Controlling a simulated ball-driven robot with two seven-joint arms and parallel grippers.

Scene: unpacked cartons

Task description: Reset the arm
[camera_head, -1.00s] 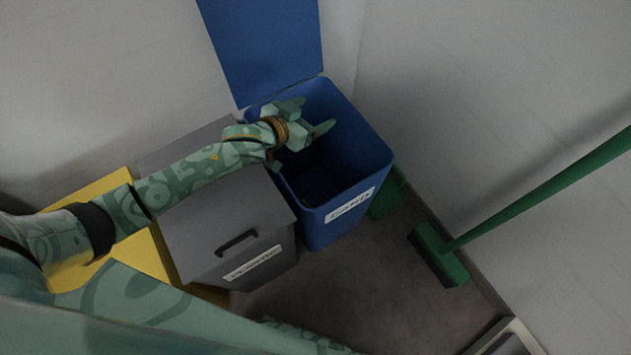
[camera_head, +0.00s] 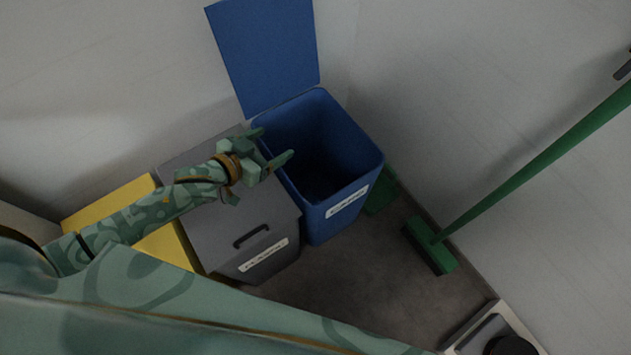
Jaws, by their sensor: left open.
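My left arm (camera_head: 165,204) comes in from the left, green and patterned. Its gripper (camera_head: 275,146) is open, with nothing seen between the fingers. It is over the left side of the blue bin and the far edge of the grey bin. My right gripper does not show. The blue bin (camera_head: 362,176) has its lid (camera_head: 265,55) raised against the wall, and its inside is dark. The grey bin (camera_head: 225,232) beside it has its lid shut, partly hidden by my arm.
A yellow bin (camera_head: 165,247) stands left of the grey one, partly covered by my arm. A green broom (camera_head: 432,248) leans at the right. Bare floor (camera_head: 365,275) lies in front of the bins. A light-framed object (camera_head: 495,325) is at the bottom right.

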